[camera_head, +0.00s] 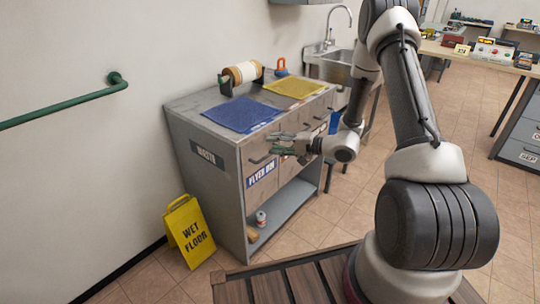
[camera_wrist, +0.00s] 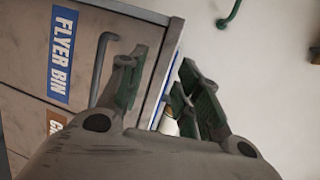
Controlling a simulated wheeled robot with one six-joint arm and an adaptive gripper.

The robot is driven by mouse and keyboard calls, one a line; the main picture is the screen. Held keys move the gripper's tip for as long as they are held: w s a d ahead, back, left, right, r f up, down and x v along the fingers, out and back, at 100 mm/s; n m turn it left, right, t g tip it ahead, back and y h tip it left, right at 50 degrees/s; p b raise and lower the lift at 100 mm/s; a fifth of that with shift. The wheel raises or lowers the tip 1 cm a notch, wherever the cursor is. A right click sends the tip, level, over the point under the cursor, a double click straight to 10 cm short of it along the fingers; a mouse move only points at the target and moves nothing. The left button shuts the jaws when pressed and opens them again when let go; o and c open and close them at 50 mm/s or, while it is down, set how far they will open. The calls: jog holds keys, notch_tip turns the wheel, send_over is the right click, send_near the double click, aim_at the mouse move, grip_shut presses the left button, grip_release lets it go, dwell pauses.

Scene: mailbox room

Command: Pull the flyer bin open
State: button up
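The flyer bin (camera_head: 262,176) is the front of the grey-brown cabinet with a blue "FLYER BIN" label, and it looks flush with the cabinet. In the wrist view its label (camera_wrist: 62,55) is at upper left, turned sideways. Its grey bar handle (camera_wrist: 100,68) lies just right of the label; in the head view the handle (camera_head: 260,159) sits above the label. My gripper (camera_head: 282,143) is in front of the cabinet's upper front. In the wrist view my gripper (camera_wrist: 166,90) is open, with green-padded fingers apart. The handle is beside the left finger, not between the fingers; contact cannot be told.
The cabinet top (camera_head: 205,99) holds a blue mat (camera_head: 241,115), a yellow mat (camera_head: 293,88) and a tape roll (camera_head: 243,72). A yellow wet-floor sign (camera_head: 190,232) stands left of the cabinet. A green rail (camera_head: 70,105) runs along the wall. A sink (camera_head: 335,66) is behind.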

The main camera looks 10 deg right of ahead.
jog(key=w+d+f+m+t+h, duration=0.1)
jog(key=w+d+f+t+h, duration=0.1)
jog(key=f, duration=0.3)
jog(key=w+d+f+m+t+h, duration=0.1)
jog(key=w+d+f+m, duration=0.1)
jog(key=f, duration=0.3)
jog(key=shift+x, duration=3.5)
jog(key=shift+a+r, duration=0.1)
jog(key=shift+r, duration=0.05)
grip_shut()
